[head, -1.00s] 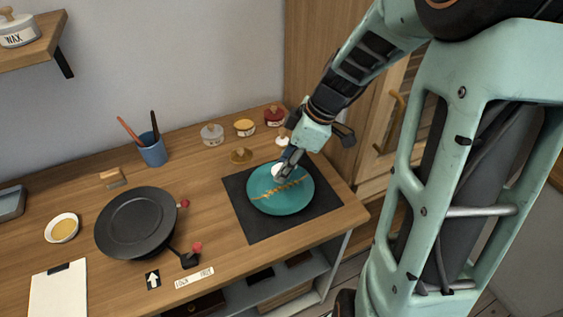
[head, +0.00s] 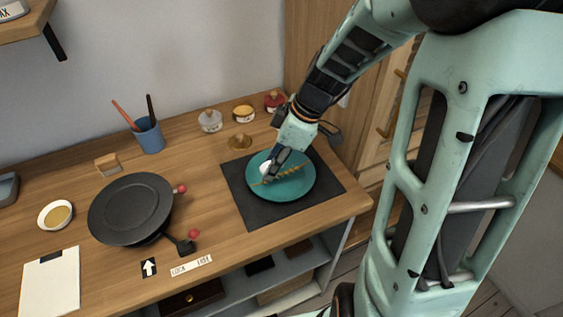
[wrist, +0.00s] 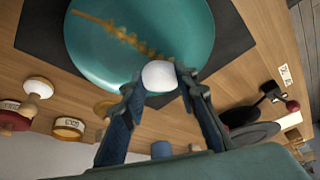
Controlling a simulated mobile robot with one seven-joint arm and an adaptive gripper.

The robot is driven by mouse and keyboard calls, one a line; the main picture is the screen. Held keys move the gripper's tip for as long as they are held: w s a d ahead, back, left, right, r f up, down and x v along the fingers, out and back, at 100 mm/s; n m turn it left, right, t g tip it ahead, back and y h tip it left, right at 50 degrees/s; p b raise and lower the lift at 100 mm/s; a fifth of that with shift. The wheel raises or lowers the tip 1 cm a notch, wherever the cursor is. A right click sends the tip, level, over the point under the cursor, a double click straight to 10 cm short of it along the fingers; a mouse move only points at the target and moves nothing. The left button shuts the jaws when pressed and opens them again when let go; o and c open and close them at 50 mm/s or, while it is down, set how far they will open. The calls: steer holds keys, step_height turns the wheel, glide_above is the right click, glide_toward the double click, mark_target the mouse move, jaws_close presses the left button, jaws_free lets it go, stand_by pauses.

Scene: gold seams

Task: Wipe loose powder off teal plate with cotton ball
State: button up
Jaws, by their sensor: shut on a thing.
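The teal plate (head: 296,187) lies on a dark square mat (head: 244,202) at the right end of the bench. A line of golden powder (wrist: 120,34) crosses the plate; in the head view my gripper partly covers it. My gripper (head: 272,172) is over the plate's left part, shut on a white cotton ball (wrist: 159,76). The cotton ball also shows in the head view (head: 265,168), low over the plate near the left end of the powder line. I cannot tell whether it touches the plate.
A black turntable (head: 130,208) with red-knobbed levers stands left of the mat. Small jars (head: 209,121) stand behind the plate, with a brass-coloured piece (head: 240,142) nearer. A blue cup (head: 149,135) holds tools. A bowl of amber liquid (head: 56,215) sits far left.

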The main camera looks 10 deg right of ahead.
steer(key=shift+a, duration=0.2)
steer(key=shift+f+b, duration=0.9)
steer(key=shift+b, duration=0.1)
steer(key=shift+s, duration=0.1)
